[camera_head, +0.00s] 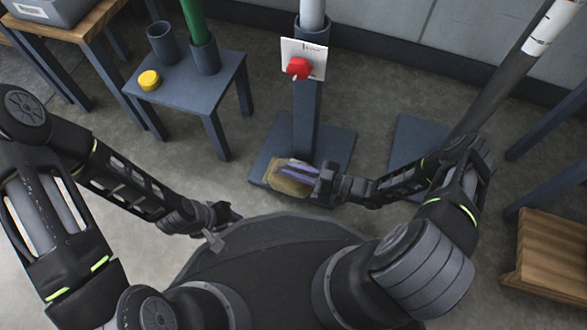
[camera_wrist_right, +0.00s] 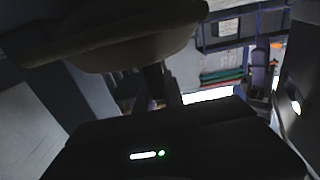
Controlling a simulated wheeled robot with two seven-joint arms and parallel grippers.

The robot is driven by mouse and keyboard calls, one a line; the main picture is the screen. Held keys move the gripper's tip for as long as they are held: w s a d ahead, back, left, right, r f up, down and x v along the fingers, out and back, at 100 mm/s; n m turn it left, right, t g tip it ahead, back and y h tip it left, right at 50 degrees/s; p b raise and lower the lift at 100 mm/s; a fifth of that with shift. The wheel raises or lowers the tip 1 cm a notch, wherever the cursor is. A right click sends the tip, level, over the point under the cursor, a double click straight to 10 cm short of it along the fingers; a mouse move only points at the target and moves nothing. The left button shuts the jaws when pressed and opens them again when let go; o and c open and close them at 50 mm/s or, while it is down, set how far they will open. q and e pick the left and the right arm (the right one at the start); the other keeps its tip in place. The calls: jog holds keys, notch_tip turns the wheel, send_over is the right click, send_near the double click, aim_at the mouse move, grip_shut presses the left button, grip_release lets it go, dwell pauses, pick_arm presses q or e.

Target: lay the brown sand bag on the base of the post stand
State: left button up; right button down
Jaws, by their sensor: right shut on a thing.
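The brown sand bag (camera_head: 289,185) is at the front of the post stand's flat blue-grey base (camera_head: 335,145), in front of the square post (camera_head: 306,120). My right gripper (camera_head: 318,178) comes from the right and is shut on the bag's right side. In the right wrist view the bag (camera_wrist_right: 125,45) hangs large and dark across the top left. Whether the bag touches the base is hard to tell. My left gripper (camera_head: 222,222) is low at the left, away from the stand; its finger opening is not clear.
A white card with a red octagon (camera_head: 299,68) is on the post. A small blue-grey table (camera_head: 190,95) at the left holds a yellow round piece (camera_head: 149,80), a cup and a green pole. Another base plate (camera_head: 418,140) and a wooden stool (camera_head: 550,258) are at the right.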

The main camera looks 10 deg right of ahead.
jog(key=shift+f, duration=0.3)
jog(key=c, duration=1.4)
grip_release()
jog(key=shift+o, duration=0.2)
jog(key=shift+f, duration=0.25)
jog(key=p+v, duration=0.1)
jog(key=v, duration=0.6)
jog(key=shift+s+d+r+p, duration=0.15)
jog(key=shift+s+d+p, duration=0.1)
jog(key=shift+d+p, duration=0.1)
